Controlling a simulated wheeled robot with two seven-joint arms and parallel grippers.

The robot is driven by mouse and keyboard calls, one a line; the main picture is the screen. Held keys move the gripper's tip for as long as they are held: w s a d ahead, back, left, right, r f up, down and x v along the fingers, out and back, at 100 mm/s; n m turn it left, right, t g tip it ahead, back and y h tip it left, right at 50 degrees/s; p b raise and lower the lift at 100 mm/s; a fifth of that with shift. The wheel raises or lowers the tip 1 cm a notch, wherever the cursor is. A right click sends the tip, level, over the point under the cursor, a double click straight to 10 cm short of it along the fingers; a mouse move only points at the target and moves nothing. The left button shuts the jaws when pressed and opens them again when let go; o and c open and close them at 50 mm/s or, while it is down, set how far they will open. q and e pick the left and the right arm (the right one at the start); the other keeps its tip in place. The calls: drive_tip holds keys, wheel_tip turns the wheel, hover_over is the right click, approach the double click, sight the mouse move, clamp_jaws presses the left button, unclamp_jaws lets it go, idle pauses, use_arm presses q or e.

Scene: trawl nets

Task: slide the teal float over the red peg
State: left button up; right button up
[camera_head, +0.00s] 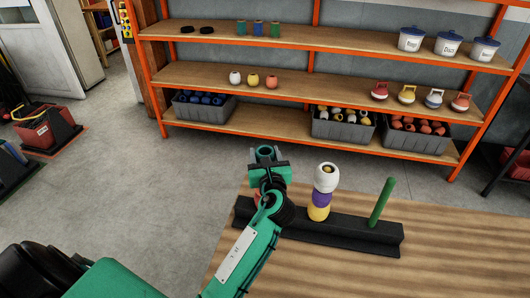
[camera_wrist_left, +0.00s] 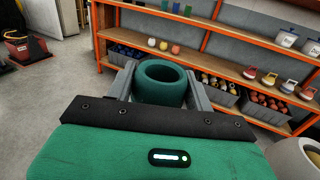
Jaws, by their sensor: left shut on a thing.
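My left gripper (camera_head: 266,162) is shut on the teal float (camera_head: 265,151), above the left end of the black base (camera_head: 345,234). In the left wrist view the float (camera_wrist_left: 161,74) sits between the two fingers, its round hole facing up. A small patch of red (camera_head: 256,196) shows beside my left wrist; it may be the red peg, which my arm mostly hides. I cannot tell whether the float is in line with it. The right gripper is not in view.
A bare green peg (camera_head: 382,202) stands at the right. The wooden table (camera_head: 460,255) is clear at the right. Orange-framed shelves (camera_head: 300,80) stand behind.

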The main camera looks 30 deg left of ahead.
use_arm(q)
drive_tip(key=shift+f, duration=0.5)
drive_tip(key=o, duration=1.1)
drive_tip(key=b+v, duration=0.3)
drive_tip(key=v, duration=1)
drive_tip(key=shift+s+d, duration=0.3)
